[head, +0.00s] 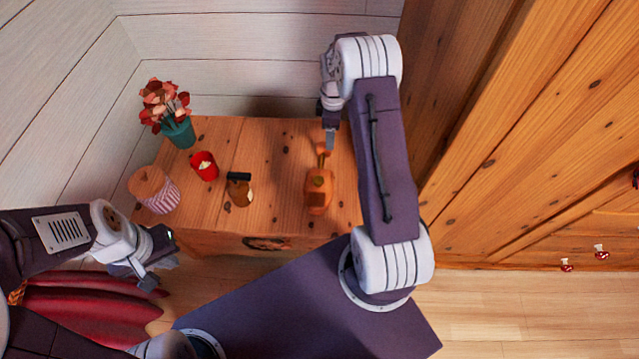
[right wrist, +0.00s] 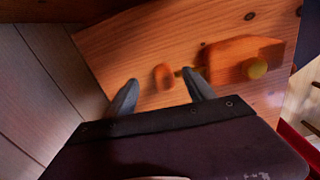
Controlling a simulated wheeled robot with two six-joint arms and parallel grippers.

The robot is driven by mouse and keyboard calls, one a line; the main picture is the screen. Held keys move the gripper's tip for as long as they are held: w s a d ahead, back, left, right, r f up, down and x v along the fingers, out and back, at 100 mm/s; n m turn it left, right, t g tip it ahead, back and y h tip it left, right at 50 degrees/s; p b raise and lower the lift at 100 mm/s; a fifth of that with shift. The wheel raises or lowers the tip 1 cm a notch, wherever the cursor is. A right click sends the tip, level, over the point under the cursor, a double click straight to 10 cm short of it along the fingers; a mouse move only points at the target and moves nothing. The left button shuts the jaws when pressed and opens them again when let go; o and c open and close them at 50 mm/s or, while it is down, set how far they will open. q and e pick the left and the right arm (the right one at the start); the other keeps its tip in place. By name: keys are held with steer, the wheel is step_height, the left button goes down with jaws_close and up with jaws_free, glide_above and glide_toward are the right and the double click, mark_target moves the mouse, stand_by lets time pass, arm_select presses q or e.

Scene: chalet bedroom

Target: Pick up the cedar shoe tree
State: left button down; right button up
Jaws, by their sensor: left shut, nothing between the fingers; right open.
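The cedar shoe tree (head: 319,192) is an orange-brown wooden piece on the wooden table, with a larger block towards the front edge and a smaller part behind. In the right wrist view its large block (right wrist: 235,58) has a brass-coloured knob, and a thin rod runs towards the small rounded block. My right gripper (head: 330,143) is open above the rear end of the shoe tree. In the right wrist view its fingertips (right wrist: 160,77) frame the small block, with no clear sign of contact. My left gripper (head: 153,270) is shut and empty, left of the table front.
The wooden table (head: 275,150) also holds a teal flower pot (head: 179,134), a red cup (head: 204,166), a dark-topped amber item (head: 239,190) and a striped container (head: 158,194). A wooden wardrobe (head: 520,130) stands right; white plank walls are behind. A red cushion-like thing (head: 85,305) lies lower left.

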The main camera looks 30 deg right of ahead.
step_height(320, 180, down, 5)
steer(key=b, duration=0.3)
steer(key=shift+s, duration=0.15)
jaws_close()
